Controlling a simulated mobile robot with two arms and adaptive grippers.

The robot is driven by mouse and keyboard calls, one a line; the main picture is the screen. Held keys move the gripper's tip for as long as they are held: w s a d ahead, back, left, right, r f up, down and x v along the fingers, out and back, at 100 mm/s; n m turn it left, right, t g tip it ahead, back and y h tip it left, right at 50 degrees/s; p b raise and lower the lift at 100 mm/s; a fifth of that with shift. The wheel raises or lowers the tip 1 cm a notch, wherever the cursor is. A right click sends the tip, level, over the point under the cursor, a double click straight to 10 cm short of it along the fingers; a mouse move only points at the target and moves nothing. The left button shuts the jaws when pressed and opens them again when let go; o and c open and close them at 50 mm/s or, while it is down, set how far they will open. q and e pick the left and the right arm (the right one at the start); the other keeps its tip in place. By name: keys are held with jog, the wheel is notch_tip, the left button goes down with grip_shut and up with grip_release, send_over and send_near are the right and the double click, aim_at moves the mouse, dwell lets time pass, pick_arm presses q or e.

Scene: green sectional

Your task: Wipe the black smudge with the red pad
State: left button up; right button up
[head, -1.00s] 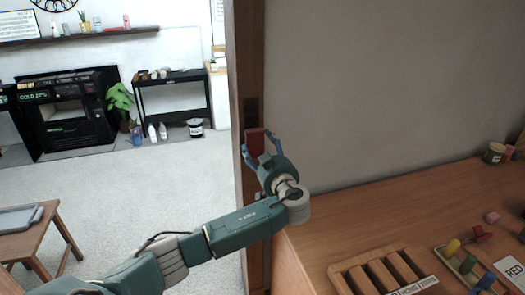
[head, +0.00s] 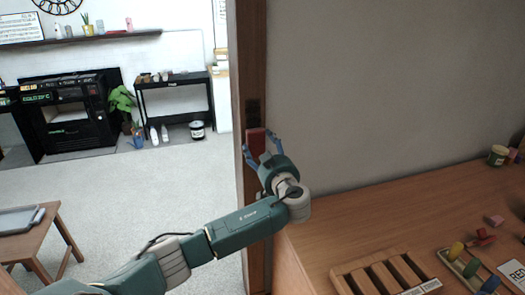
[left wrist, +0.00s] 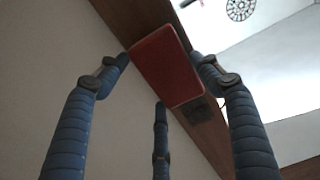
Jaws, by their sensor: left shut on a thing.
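The red pad (head: 256,138) is held upright in my left gripper (head: 262,147), against or close to the brown wooden post at the wall's end. In the left wrist view the red pad (left wrist: 166,65) sits between the blue fingers of the left gripper (left wrist: 161,75). The black smudge (head: 252,106) is a dark patch on the post, just above the pad in the head view. In the left wrist view the smudge (left wrist: 198,110) shows beside the pad's edge. I cannot tell whether the pad touches the post. My right gripper is out of view.
The wooden post (head: 250,55) borders a grey wall (head: 390,80) on its right and an open room on its left. A wooden counter (head: 335,230) below holds a slotted wooden rack (head: 385,272), coloured pieces and a jar (head: 497,155). A small table (head: 38,240) stands at left.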

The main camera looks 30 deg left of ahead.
pick_arm(q)
jog(key=shift+w+a+b, duration=0.3)
jog(key=shift+a+b, duration=0.1)
jog(key=shift+r, duration=0.15)
